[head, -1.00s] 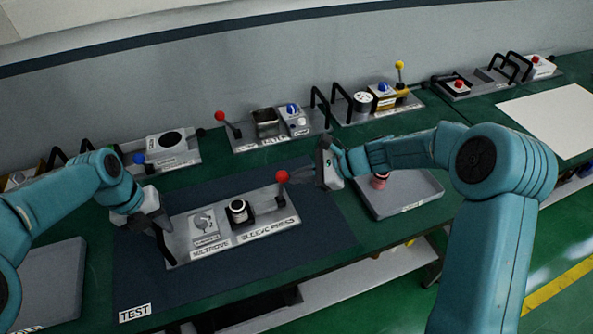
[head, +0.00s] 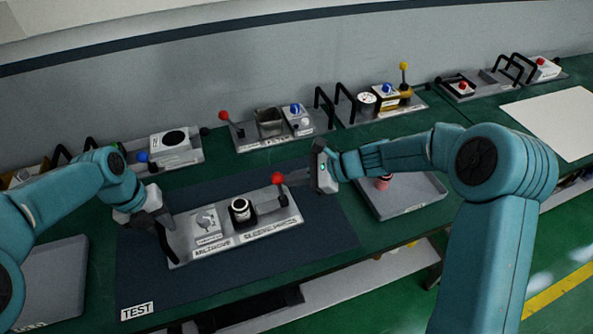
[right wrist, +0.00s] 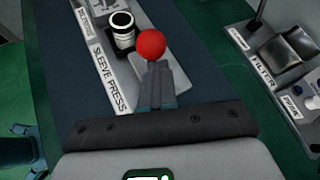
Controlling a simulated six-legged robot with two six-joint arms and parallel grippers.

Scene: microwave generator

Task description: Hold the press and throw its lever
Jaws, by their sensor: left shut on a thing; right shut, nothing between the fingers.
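The sleeve press (head: 265,222) is the right part of a grey plate on the dark mat, with a black-and-white cylinder (head: 240,208) in it. Its lever has a red ball (head: 278,178); the ball also shows in the right wrist view (right wrist: 151,44). My left gripper (head: 164,232) is shut on the black handle at the plate's left end; the fingers partly hide it. My right gripper (head: 290,179) is shut and empty, its fingertips (right wrist: 156,72) right at the ball, seemingly touching it. The lever's shaft is mostly hidden in the right wrist view.
A grey tray (head: 412,205) with a pink item (head: 382,182) lies right of the mat (head: 330,228). Several plates with levers and handles stand along the wall, including the filter unit (right wrist: 272,62). The mat's front part is clear.

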